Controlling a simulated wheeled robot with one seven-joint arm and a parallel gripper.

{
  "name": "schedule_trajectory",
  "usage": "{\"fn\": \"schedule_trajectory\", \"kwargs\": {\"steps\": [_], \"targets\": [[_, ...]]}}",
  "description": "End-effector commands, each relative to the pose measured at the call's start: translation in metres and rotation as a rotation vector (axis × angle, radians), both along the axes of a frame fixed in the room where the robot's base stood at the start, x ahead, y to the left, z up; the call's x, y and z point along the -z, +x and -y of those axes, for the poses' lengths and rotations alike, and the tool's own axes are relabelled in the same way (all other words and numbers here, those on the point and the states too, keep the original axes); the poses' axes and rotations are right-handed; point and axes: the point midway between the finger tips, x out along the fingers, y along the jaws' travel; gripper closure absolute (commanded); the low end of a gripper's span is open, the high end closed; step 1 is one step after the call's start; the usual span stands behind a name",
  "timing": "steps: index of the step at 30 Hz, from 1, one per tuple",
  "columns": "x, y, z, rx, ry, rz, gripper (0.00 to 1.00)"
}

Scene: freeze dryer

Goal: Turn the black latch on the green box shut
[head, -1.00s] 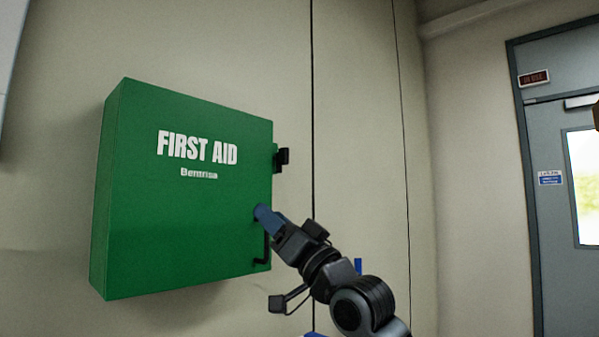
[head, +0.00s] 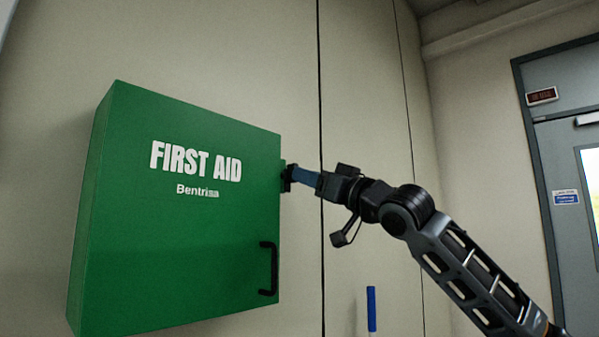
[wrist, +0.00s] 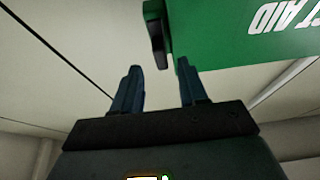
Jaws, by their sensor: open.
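The green first aid box (head: 180,245) hangs on the wall with its door face closed or nearly so; it also shows at the top right of the wrist view (wrist: 215,40). The black latch (head: 287,176) is on its right side edge, partly hidden by my gripper in the head view. In the wrist view the latch (wrist: 157,42) hangs off a green tab just beyond my fingertips. My gripper (wrist: 158,82) is open, with its two blue fingers apart and nothing between them. In the head view my gripper (head: 296,176) is right at the latch; contact cannot be told.
A black handle (head: 268,268) stands out from the box front at lower right, below the latch. A blue upright handle (head: 371,308) is on the wall panel at lower right. A grey door (head: 570,180) is at far right.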

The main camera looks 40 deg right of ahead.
Motion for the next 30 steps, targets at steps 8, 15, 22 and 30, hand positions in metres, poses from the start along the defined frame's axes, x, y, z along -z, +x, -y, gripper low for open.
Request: {"fn": "schedule_trajectory", "kwargs": {"steps": [8, 15, 22, 30], "targets": [[-0.014, 0.033, -0.002, -0.001, 0.001, 0.000, 0.57], [-0.016, 0.039, -0.002, 0.000, 0.001, 0.000, 0.57], [-0.016, 0.039, -0.002, 0.000, 0.001, 0.001, 0.66], [-0.016, 0.039, -0.002, -0.001, 0.001, 0.001, 0.92]]}}
